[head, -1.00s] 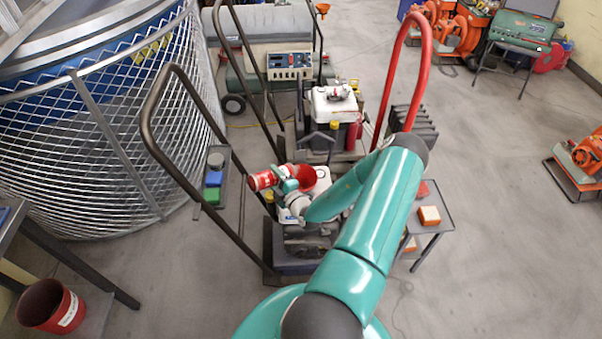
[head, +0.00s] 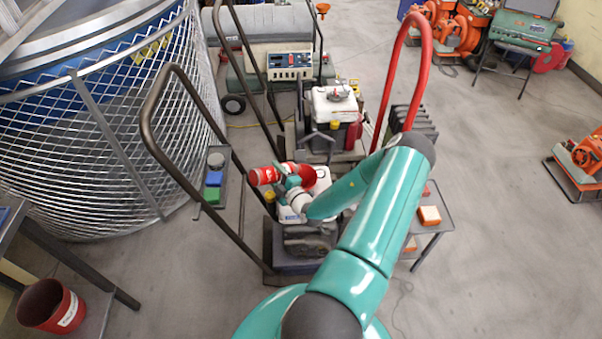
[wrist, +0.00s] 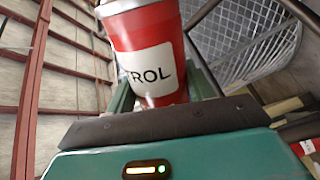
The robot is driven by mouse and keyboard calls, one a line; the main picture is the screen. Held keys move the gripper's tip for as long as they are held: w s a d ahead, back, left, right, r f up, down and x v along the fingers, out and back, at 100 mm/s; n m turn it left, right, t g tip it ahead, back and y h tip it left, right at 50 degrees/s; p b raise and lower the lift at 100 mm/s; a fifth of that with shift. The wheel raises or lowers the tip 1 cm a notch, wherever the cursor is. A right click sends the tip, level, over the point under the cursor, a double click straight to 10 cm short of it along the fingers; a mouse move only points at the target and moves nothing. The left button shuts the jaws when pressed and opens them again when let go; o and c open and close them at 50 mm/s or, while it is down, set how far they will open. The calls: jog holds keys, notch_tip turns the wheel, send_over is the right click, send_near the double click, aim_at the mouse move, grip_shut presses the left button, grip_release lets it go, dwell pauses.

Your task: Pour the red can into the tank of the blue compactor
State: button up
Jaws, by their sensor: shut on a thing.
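The red can (head: 265,176) lies roughly on its side in my teal gripper (head: 290,178), above the near machine. In the wrist view the red can (wrist: 158,60) has a white label ending in "ROL" and a pale end; my gripper (wrist: 150,105) is shut on it. A red, open-looking round shape (head: 307,177) shows just right of the gripper; I cannot tell whether it is part of the can. The near compactor (head: 305,250) has a dark body, a white tank (head: 322,180) and a small blue mark. The tank opening and any flow are not clear.
Dark handle bars (head: 205,185) rise left of the near machine. A small side table (head: 435,222) is at right, a mesh cage (head: 90,150) at left. Open floor lies right.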

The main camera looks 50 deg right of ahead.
jog(key=shift+s+d+r+m, duration=0.15)
jog(key=shift+d+r+m, duration=0.3)
jog(key=shift+r+m, duration=0.25)
dwell(0.3)
jog(key=shift+s+d+r+m, duration=0.1)
jog(key=shift+d+r+m, duration=0.25)
jog(key=shift+r+m, duration=0.15)
jog(key=shift+s+d+r+m, duration=0.1)
jog(key=shift+d+r+m, duration=0.25)
jog(key=shift+m, duration=0.15)
jog(key=shift+d+r, duration=0.1)
